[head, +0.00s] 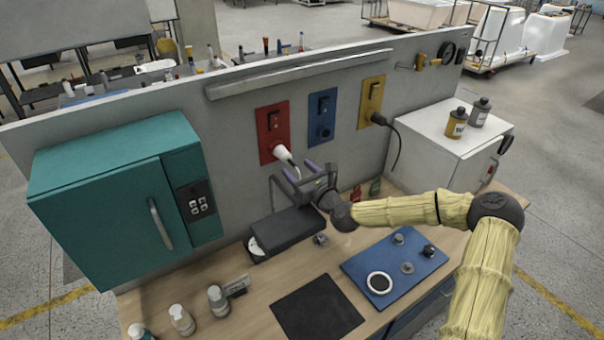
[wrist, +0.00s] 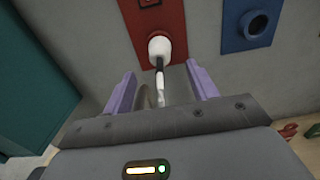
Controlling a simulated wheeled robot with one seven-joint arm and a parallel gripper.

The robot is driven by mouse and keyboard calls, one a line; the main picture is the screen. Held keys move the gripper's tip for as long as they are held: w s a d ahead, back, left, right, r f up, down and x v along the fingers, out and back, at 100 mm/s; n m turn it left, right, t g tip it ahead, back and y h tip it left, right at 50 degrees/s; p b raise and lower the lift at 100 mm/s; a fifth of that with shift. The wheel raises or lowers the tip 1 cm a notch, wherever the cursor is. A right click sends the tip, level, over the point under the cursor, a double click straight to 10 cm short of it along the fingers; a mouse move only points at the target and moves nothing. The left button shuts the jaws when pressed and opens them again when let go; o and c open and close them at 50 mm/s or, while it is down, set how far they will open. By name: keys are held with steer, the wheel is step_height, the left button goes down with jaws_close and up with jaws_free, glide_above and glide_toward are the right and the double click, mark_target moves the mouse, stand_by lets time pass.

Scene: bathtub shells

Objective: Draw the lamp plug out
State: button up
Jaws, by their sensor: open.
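A white plug (head: 282,153) sits in the socket of the red wall panel (head: 268,118), with a pale cord trailing from its end. It also shows in the wrist view (wrist: 160,48), straight ahead of my gripper (wrist: 160,76). My gripper (head: 302,171) is open, with its two purple fingers pointing at the plug. The cord end lies between the fingers, and the plug body is just beyond the fingertips. A black plug (head: 379,119) with a black cord sits in the yellow panel (head: 371,95). No label shows which plug is the lamp's.
The blue panel (head: 322,112) has an empty-looking socket. A teal cabinet (head: 110,185) stands left, a white cabinet (head: 440,145) with bottles right. A dark box (head: 290,232) is on the bench below my gripper. A blue board (head: 395,268) with small parts lies in front.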

mark_target(288, 160)
steer(key=x, duration=0.4)
steer(key=shift+w+f, duration=0.15)
steer(key=shift+f, duration=0.05)
steer(key=shift+b+x, duration=0.8)
steer(key=shift+x, duration=0.4)
steer(key=shift+r, duration=0.2)
steer(key=shift+b, duration=0.7)
steer(key=c, duration=1.1)
steer(key=shift+s+d+f, duration=0.1)
steer(key=shift+s, duration=0.15)
